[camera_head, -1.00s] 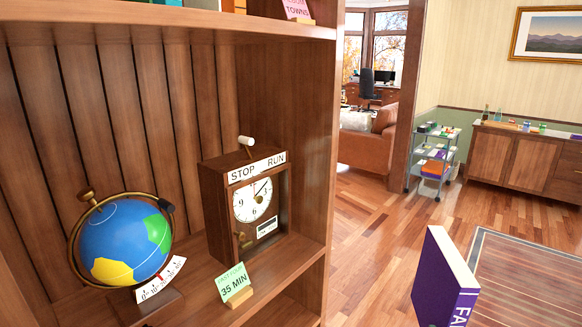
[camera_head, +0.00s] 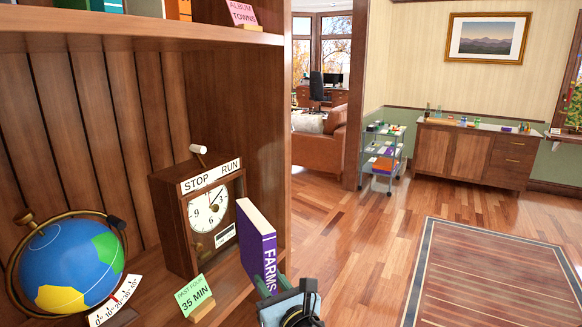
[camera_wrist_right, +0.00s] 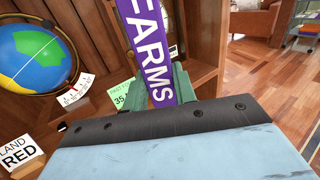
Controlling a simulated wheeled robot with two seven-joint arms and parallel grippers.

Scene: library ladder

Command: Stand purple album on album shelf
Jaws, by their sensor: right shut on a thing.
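The purple album (camera_head: 268,255), with "FARMS" on its spine, stands upright in my right gripper (camera_head: 266,285) in front of the bookcase's right side. The gripper's green fingers are shut on its lower end. The right wrist view also shows the album (camera_wrist_right: 152,50) between the fingers (camera_wrist_right: 162,88). The album shelf is probably the upper shelf (camera_head: 130,35), where a pink card (camera_head: 243,13) reads "ALBUM TOWNS" and several book bottoms show at the top edge. Most of that shelf is cut off above. My left gripper is not in view.
On the lower shelf stand a globe (camera_head: 75,265), a clock box (camera_head: 200,215) marked STOP and RUN, and a green "35 MIN" card (camera_head: 195,296). A "LAND RED" card (camera_wrist_right: 18,152) shows in the wrist view. Open wooden floor (camera_head: 370,235) lies to the right.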

